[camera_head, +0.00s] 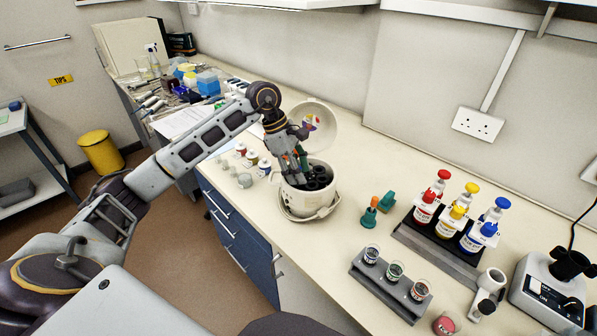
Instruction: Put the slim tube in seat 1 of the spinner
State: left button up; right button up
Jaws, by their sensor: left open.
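The spinner (298,201) is a white round pot with its pale lid (322,125) raised behind it. Dark seats show inside; I cannot read their numbers. My left gripper (297,178) points down into the spinner's mouth at its left side, with its fingers open. A small green and orange piece shows right behind the fingers; it may be the slim tube, but the gripper mostly hides it and I cannot tell whether it sits in a seat. My right gripper is not in view.
Right of the spinner stand a green piece with an orange top (370,212) and another green piece (387,202). A grey rack (388,285) holds three glass vials. Red, yellow and blue pump bottles (457,222) stand behind. Small jars (250,160) stand left of the spinner.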

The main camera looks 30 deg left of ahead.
pick_arm(q)
jog(key=v, duration=1.1)
jog(key=shift+r, duration=0.25)
jog(key=shift+a, duration=0.1)
jog(key=shift+s+f, duration=0.1)
jog(key=shift+s, duration=0.05)
dwell(0.6)
